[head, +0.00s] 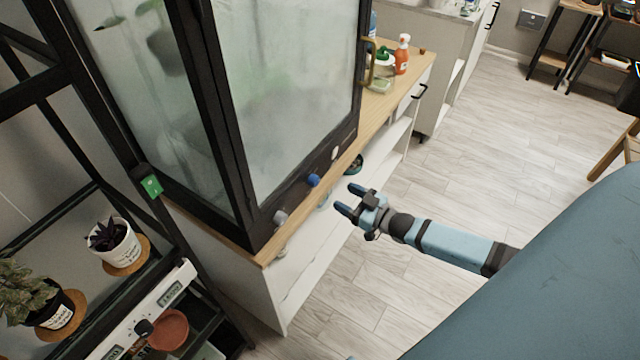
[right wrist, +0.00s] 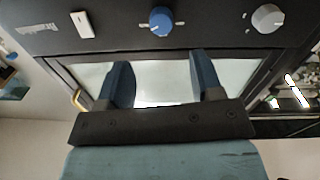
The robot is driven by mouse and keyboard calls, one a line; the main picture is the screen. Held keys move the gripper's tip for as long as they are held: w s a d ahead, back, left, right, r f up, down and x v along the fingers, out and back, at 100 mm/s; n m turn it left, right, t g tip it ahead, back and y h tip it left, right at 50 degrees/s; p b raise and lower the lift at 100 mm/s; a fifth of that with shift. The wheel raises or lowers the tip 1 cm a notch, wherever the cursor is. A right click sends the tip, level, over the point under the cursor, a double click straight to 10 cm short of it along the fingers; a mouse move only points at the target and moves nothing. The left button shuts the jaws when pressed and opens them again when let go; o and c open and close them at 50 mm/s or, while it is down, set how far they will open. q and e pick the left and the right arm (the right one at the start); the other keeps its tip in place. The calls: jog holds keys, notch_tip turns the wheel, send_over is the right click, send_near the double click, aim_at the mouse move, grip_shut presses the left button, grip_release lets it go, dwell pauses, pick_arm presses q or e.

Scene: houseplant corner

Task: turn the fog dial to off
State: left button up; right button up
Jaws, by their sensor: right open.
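Three controls sit along the dark lower frame of the glass cabinet (head: 290,95): a grey dial (head: 280,217), a blue dial (head: 313,180) and a white rocker-like switch (head: 335,153). The right wrist view shows the grey dial (right wrist: 267,18), the blue dial (right wrist: 160,20) and the white switch (right wrist: 82,24). I cannot read which dial is marked fog. My right gripper (head: 349,199) is open and empty, in front of the panel and apart from it. In the wrist view its spread fingers (right wrist: 160,65) lie below the blue dial, one to each side.
The cabinet stands on a wooden-topped white sideboard (head: 420,62) with an orange spray bottle (head: 402,55) and a brass handle (head: 368,60) nearby. A black rack with potted plants (head: 112,240) stands at left.

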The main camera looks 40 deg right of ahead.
aim_at(317, 182)
jog(key=x, duration=0.9)
jog(key=shift+s, duration=0.1)
jog(key=shift+a, duration=0.1)
jog(key=c, duration=0.9)
